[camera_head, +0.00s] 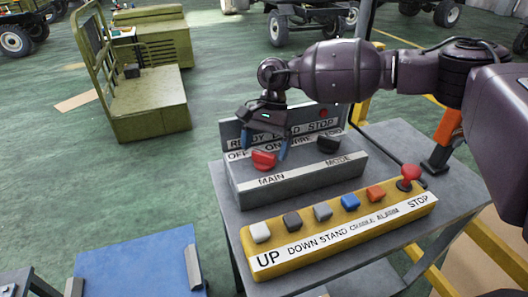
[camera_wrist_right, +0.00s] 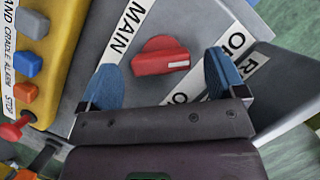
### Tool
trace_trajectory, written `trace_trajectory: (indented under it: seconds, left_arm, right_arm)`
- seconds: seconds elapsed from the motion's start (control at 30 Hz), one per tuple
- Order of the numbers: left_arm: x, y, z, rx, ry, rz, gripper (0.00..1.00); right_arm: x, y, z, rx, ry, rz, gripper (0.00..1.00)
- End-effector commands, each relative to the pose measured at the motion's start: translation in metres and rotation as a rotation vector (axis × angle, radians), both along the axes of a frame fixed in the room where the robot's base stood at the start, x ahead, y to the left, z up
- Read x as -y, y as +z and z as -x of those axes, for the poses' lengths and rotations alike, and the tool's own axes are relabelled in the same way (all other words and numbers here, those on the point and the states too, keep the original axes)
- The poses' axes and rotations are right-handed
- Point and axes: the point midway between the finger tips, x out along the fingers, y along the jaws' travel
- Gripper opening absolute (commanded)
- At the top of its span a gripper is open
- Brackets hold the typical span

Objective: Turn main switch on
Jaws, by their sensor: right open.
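The main switch is a red rotary knob (camera_head: 264,160) on the grey control box (camera_head: 310,185), above the MAIN label and below the OFF/ON label. In the right wrist view the red knob (camera_wrist_right: 160,56) has a small white mark at one end, the end toward the OFF/ON label side. My right gripper (camera_head: 264,147) is over the knob, with its blue fingertips apart. In the right wrist view the open right gripper (camera_wrist_right: 165,82) has one finger on each side of the knob, with visible gaps, not closed on it. My left gripper is not in view.
A black MODE knob (camera_head: 328,142) sits to the right on the same box. A yellow button panel (camera_head: 340,225) with several buttons and a red STOP button (camera_head: 410,172) lies in front. A green cart (camera_head: 150,103) and a blue surface (camera_head: 140,265) are at left.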

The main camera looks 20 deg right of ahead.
Motion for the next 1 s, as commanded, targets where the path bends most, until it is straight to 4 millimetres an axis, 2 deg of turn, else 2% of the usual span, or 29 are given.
trace_trajectory:
  seconds: [0.2, 0.53, 0.83, 0.87, 1.0]
  left_arm:
    - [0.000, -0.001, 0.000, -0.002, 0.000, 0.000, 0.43]
    - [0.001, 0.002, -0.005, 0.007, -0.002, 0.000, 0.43]
    - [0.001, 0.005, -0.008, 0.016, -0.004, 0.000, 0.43]
    - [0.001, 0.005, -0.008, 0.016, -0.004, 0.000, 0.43]
    - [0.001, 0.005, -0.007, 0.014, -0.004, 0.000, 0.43]
  right_arm:
    - [-0.004, -0.016, 0.005, -0.001, -0.001, 0.000, 0.89]
    - [-0.005, -0.018, 0.006, 0.000, -0.001, -0.001, 0.89]
    - [-0.005, -0.018, 0.005, 0.000, -0.001, -0.001, 0.43]
    - [-0.005, -0.018, 0.005, 0.000, -0.001, -0.001, 0.40]
    - [-0.005, -0.017, 0.005, 0.000, -0.007, -0.001, 0.40]
